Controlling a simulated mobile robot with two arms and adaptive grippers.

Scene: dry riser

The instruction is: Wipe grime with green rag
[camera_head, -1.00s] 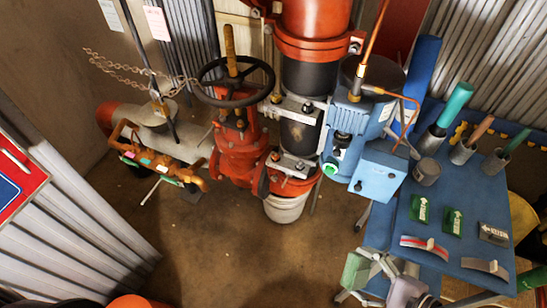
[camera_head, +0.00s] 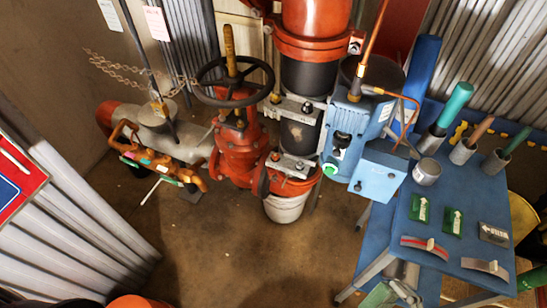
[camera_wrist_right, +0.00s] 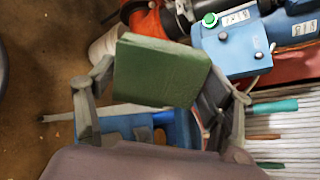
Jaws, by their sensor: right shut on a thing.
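The green rag (camera_wrist_right: 163,72) looks like a folded, flat-faced block in the right wrist view. My right gripper (camera_wrist_right: 166,95) is shut on it, with one finger at each side. In the head view the rag (camera_head: 377,297) shows partly at the bottom edge, beside my right gripper (camera_head: 396,290), low in front of the blue table. My left gripper is not in view. I cannot pick out the grime clearly on any surface.
A blue table (camera_head: 455,220) at right bears green cards, a grey cup (camera_head: 427,171) and tools in holders. The brown floor (camera_head: 220,240) is clear at centre.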

